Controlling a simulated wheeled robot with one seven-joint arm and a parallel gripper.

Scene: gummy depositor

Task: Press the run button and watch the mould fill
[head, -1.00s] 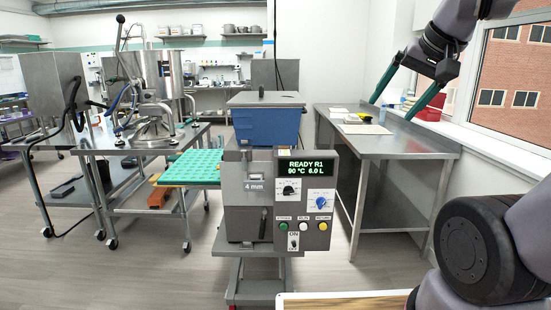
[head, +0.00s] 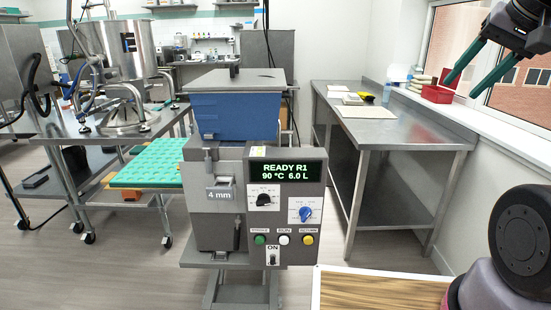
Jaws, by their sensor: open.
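The depositor (head: 212,160) stands ahead with a blue hopper (head: 235,115) on top. Its display (head: 285,172) reads READY R1, 90 °C, 6.0 L. Below are a black knob (head: 263,199), a blue knob (head: 306,214), and green (head: 260,240), white (head: 284,240) and yellow (head: 308,240) buttons; the label over the white one looks like RUN. A switch (head: 272,258) marked ON is beneath. The green mould (head: 150,164) lies left of the machine, its near side partly hidden. My gripper (head: 460,80) is open and empty, upper right, far from the panel.
A steel table with a kettle (head: 115,55) is at left. A wooden-topped surface (head: 370,290) with a white edge is near at the bottom. Floor is clear between machine and right table.

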